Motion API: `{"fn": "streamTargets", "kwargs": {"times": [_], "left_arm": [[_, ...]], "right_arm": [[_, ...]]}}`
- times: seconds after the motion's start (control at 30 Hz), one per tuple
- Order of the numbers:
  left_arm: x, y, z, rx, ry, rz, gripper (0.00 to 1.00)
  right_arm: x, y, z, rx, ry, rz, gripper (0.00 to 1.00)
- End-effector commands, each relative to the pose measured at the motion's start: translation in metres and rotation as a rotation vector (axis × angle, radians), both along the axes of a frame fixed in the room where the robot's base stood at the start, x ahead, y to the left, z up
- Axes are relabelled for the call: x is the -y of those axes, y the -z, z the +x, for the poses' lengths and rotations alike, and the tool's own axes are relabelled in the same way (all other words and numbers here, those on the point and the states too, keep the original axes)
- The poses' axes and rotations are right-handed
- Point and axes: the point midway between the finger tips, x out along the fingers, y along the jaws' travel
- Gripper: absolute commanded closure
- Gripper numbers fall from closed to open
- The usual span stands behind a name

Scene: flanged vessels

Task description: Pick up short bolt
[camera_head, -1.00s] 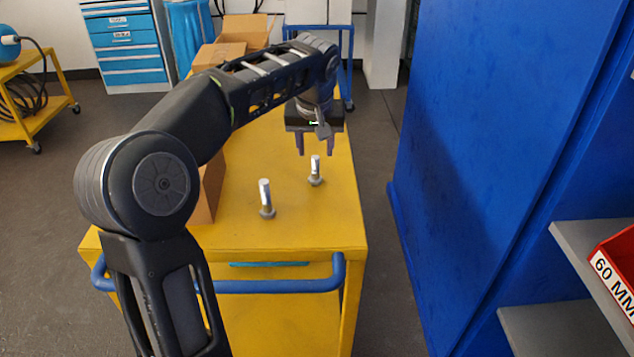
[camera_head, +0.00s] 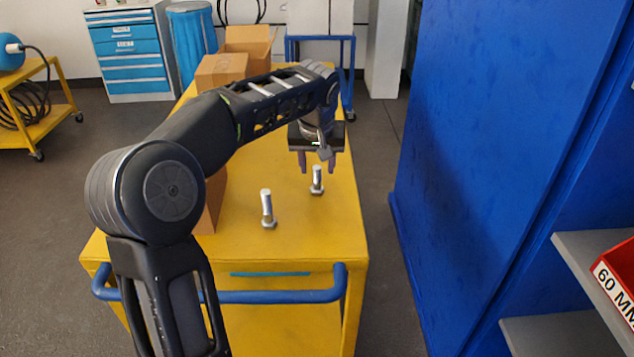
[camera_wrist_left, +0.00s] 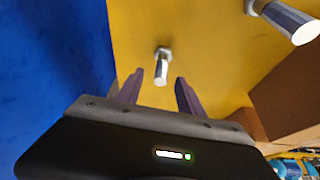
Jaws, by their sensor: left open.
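The short bolt (camera_head: 317,182) stands upright on its head on the yellow cart top, at the right. My left gripper (camera_head: 318,171) is open just behind and above it, fingers pointing down, with the bolt's upper end overlapping the gap between the fingertips. In the left wrist view the short bolt (camera_wrist_left: 162,68) shows ahead of and between the two open fingers of the gripper (camera_wrist_left: 159,78), with nothing held. A longer bolt (camera_head: 267,208) stands nearer and to the left; it also shows at the wrist view's upper right (camera_wrist_left: 288,20). My right gripper is not seen.
The yellow cart top (camera_head: 305,235) is clear around the bolts. Cardboard boxes (camera_head: 222,70) stand along its left and far side, partly behind my arm. A tall blue cabinet (camera_head: 480,130) rises right of the cart. A blue handle (camera_head: 270,296) runs along the cart's front.

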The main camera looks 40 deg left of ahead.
Motion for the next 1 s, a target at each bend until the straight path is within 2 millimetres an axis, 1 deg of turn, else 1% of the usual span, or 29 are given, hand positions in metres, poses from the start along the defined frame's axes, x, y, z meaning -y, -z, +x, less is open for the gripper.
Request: {"fn": "streamTargets", "kwargs": {"times": [0.13, 0.3, 0.4, 1.0], "left_arm": [[-0.004, 0.015, 0.004, -0.005, 0.000, 0.000, 0.56], [-0.009, 0.038, 0.012, -0.004, 0.000, -0.001, 0.56], [-0.011, 0.045, 0.015, -0.002, 0.000, -0.001, 0.56], [-0.011, 0.046, 0.015, 0.000, 0.000, 0.000, 0.56]], "right_arm": [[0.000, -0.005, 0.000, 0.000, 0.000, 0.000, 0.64], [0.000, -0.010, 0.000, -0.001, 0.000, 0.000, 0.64], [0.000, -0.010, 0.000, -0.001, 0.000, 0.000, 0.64], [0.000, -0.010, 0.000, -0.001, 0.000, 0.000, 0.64]]}}
